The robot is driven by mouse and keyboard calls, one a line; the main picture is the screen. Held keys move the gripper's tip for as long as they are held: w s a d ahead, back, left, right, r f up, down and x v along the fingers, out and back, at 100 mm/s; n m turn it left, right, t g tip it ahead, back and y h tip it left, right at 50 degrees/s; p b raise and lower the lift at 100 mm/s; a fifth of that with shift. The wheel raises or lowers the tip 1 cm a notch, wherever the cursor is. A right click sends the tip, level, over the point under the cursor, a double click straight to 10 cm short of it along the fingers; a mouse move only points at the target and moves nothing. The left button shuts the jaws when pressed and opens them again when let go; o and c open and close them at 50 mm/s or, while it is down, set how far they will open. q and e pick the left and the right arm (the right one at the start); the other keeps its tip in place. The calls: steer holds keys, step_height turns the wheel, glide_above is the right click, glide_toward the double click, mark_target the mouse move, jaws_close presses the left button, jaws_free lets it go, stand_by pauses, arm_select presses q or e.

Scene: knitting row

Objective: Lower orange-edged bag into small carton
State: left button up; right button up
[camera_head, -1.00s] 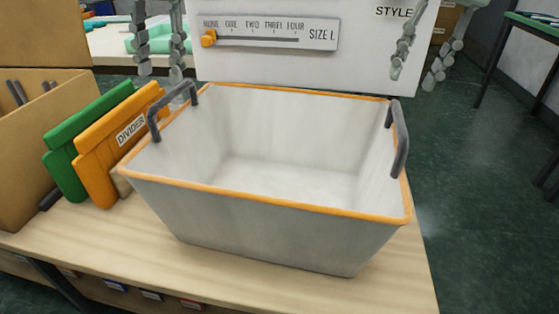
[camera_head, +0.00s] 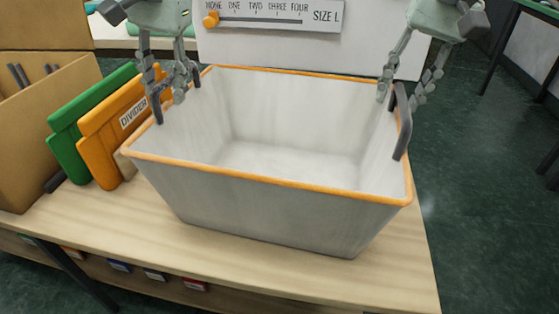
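A green divider (camera_head: 70,150) and an orange divider (camera_head: 105,155) stand between carton and bag. A white panel with a slider scale (camera_head: 270,17) is behind the bag. The table (camera_head: 250,262) is bare along its front strip. Dark floor lies to the right.

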arm_select(q)
steer(key=shift+f, duration=0.25)
arm_select(e)
steer(key=shift+f, duration=0.2)
arm_select(q)
jaws_close()
arm_select(e)
jaws_close()
arm_select(q)
steer(key=shift+r, duration=0.1)
